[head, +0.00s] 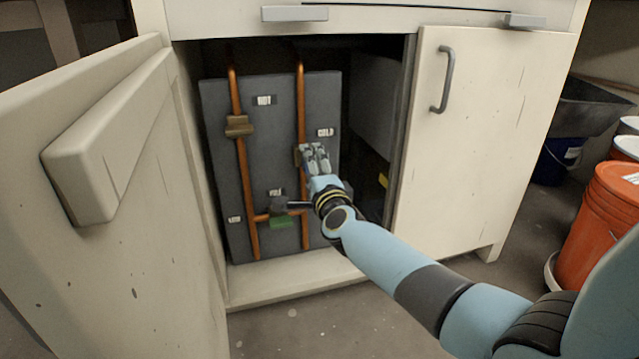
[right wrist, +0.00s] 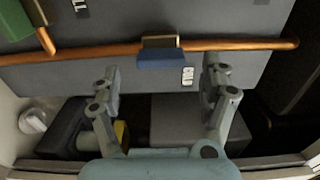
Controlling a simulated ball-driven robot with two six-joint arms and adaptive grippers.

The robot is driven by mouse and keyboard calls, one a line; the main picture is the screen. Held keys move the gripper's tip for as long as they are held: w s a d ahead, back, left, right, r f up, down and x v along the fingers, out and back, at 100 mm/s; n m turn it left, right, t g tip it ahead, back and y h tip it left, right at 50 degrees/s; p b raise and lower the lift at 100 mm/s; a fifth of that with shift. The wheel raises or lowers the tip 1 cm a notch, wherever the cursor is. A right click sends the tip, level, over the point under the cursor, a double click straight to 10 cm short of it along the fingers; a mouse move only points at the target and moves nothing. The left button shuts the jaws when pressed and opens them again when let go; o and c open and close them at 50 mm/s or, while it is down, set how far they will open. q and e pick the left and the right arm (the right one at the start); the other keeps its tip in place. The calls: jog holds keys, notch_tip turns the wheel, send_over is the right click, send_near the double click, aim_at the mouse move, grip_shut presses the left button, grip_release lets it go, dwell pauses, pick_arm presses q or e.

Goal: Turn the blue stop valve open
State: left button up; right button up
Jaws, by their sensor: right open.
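The blue stop valve (right wrist: 160,59) sits on a copper pipe (right wrist: 240,44) in the right wrist view. Its blue handle looks like a short block alongside the pipe, with brass behind it. My right gripper (right wrist: 162,80) is open, with one finger on each side of the valve and gaps between. I cannot tell how near the fingertips are in depth. In the head view my right gripper (head: 315,157) is inside the cabinet, in front of the right copper pipe (head: 301,100) below the "COLD" label (head: 325,132). It hides the blue handle there. My left gripper is not in view.
The pipes run on a grey panel (head: 270,150). A brown valve (head: 238,126) is on the left pipe, a green valve (head: 282,222) on the lower cross pipe. The left cabinet door (head: 120,190) stands open; the right door (head: 470,140) flanks my arm. Orange buckets (head: 600,220) stand far right.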

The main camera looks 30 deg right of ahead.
jog(key=v, duration=0.9)
jog(key=shift+s, duration=0.25)
